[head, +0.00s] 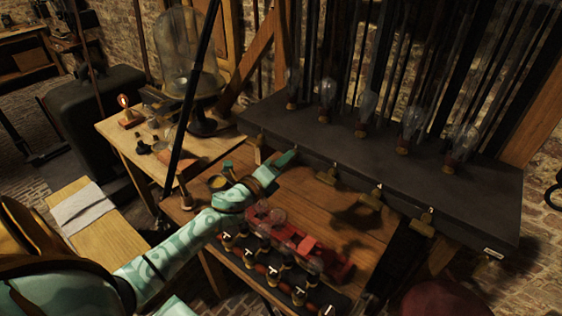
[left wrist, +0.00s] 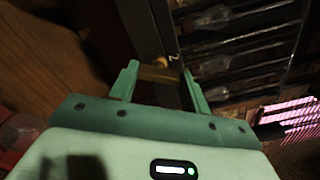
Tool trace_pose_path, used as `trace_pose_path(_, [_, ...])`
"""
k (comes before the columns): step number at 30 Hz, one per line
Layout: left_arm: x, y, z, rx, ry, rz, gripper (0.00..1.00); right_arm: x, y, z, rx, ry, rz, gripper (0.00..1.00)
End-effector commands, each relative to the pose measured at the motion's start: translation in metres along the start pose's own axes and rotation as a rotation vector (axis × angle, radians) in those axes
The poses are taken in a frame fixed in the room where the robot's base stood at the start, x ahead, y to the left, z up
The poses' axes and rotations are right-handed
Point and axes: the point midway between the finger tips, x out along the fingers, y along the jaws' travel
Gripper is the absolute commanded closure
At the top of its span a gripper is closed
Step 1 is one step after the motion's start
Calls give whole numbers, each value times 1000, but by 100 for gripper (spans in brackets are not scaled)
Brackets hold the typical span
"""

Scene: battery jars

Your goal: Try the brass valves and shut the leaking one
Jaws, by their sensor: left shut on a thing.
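Brass valves stand along the front edge of the dark bench (head: 400,165) in the head view: one at the far left (head: 258,142), then one right of my gripper (head: 330,174), another (head: 376,195) and one further right (head: 424,224). My left gripper (head: 291,154) is at this edge, between the far-left valve and the one right of it. In the left wrist view, its two fingers are shut on a brass valve (left wrist: 158,75). The gripper hides that valve in the head view. I cannot tell which valve leaks. My right gripper is not in view.
Several glass bulbs (head: 408,125) stand on the dark bench. Below my left arm, a red rack (head: 310,247) and a dark tray of small black-and-brass pieces (head: 272,278) occupy the wooden table (head: 310,200). A glass bell jar (head: 187,50) stands on the table behind left.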

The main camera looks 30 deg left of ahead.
Motion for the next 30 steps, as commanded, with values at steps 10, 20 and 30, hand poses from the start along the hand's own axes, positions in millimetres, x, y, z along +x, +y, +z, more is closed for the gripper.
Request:
trace_pose_path(10, [0,0,1,-305,-2,1,76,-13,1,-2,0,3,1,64])
trace_pose_path(20, [0,2,1,-498,-2,1,76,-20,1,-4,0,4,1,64])
trace_pose_path(30, [0,2,0,-567,-2,1,76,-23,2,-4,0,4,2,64])
